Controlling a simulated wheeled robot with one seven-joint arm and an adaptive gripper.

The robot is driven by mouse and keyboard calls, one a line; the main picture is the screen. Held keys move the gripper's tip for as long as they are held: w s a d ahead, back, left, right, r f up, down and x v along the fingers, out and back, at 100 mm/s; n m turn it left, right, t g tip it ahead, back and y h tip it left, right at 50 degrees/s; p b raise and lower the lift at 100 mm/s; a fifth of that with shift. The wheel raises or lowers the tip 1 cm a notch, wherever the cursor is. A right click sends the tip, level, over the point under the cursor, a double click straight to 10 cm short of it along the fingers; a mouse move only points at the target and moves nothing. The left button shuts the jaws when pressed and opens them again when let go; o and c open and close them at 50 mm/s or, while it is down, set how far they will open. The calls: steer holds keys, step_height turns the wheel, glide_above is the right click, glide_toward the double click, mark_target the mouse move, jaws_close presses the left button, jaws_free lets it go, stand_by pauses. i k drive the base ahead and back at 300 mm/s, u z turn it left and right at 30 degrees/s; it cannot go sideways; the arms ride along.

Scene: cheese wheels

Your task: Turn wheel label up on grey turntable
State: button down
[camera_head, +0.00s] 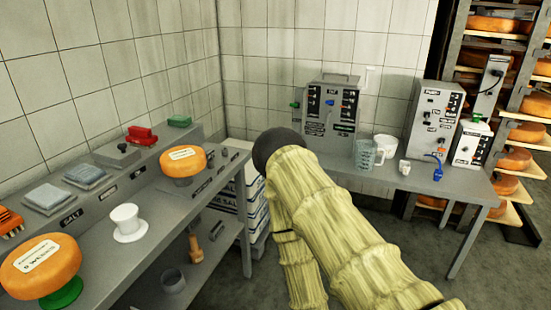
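An orange cheese wheel (188,169) rests on a small dark grey stand (178,182), apparently the grey turntable, at the back of the left bench. A white label (181,153) shows on its upper face. A second orange wheel (60,275) lies on a green stand (63,295) at the front left, with its white label facing up. A white stand (128,224) between them is empty. My arm, in a pale yellow sleeve, rises in the middle with a dark rounded joint at its top. My gripper does not show, so its state is hidden.
The left bench (110,262) has a raised back ledge with trays, a red item (140,136) and a green one. A right bench (400,178) carries grey machines, a clear jug (366,155) and a white tub. Cheese racks (515,130) stand at far right.

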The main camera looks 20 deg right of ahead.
mark_target(185, 161)
steer(key=z, duration=1.85)
steer(key=i, duration=2)
steer(key=u, duration=3.25)
